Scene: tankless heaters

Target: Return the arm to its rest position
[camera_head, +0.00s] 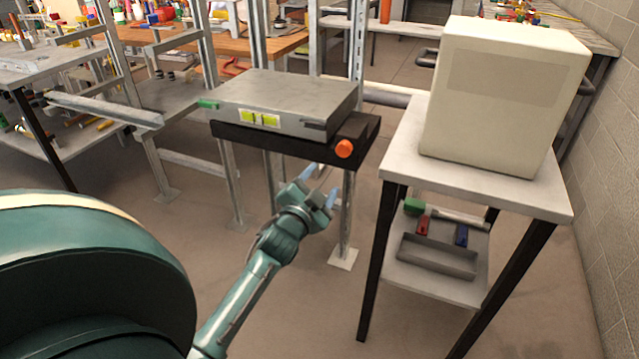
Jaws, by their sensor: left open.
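My left arm comes in from the lower left, and my left gripper (318,186) is open and empty. In the picture it sits just below the black ledge of a metal frame, with its bluish fingertips pointing up. A flat grey metal unit (285,92) with a yellow-green label lies on that black ledge (235,134). An orange knob (344,148) is at the ledge's right front corner, up and to the right of the fingertips. I cannot tell whether the gripper touches the frame. My right gripper is not in view.
A white table (545,195) stands on the right with a cream box heater (500,95) on it. Its lower shelf holds a grey tray (437,256) and small coloured tools. Metal uprights (231,180) stand behind the arm. Cluttered workbenches fill the back. Floor between frame and table is clear.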

